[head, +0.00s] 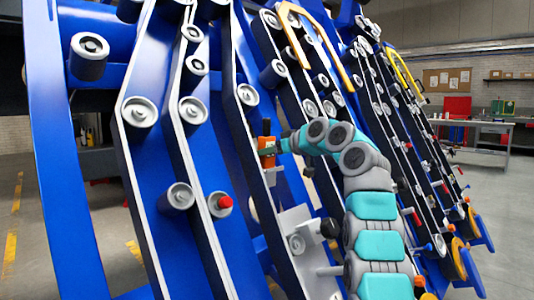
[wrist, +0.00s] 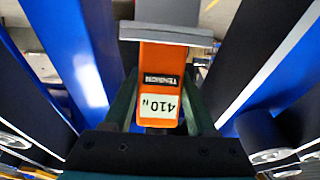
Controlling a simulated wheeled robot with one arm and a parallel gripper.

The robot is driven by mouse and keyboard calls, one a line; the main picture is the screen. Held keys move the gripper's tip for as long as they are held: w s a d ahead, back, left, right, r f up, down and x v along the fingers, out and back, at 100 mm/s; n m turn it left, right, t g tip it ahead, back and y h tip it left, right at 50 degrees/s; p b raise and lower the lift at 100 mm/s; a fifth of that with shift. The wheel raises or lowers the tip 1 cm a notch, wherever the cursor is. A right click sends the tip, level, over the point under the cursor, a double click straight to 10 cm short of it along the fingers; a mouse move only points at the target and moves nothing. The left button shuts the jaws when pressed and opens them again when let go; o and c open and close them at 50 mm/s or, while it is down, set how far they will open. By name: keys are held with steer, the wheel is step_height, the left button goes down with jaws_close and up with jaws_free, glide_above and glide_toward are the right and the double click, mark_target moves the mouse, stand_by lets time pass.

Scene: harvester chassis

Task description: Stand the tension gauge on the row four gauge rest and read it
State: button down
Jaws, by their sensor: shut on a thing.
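The tension gauge (head: 267,151) is an orange block in the head view, beside a dark belt with a pale edge. My gripper (head: 279,147) is shut on it from the right. In the wrist view the gauge (wrist: 161,75) is between the dark fingers of my gripper (wrist: 160,110). I cannot make out which part is the row four gauge rest.
Blue row frames with belts and grey rollers (head: 139,112) stand close on both sides of the gauge. A red knob (head: 225,202) and a black knob (head: 330,228) stick out below. A workbench (head: 480,124) stands far right; open floor lies at the right.

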steer(key=shift+c, duration=0.6)
jaws_free()
steer(key=shift+d, duration=0.1)
steer(key=b+v, duration=0.2)
steer(key=v, duration=0.5)
steer(key=shift+s+d+r, duration=0.15)
steer(key=shift+s+d, duration=0.1)
steer(key=shift+s, duration=0.05)
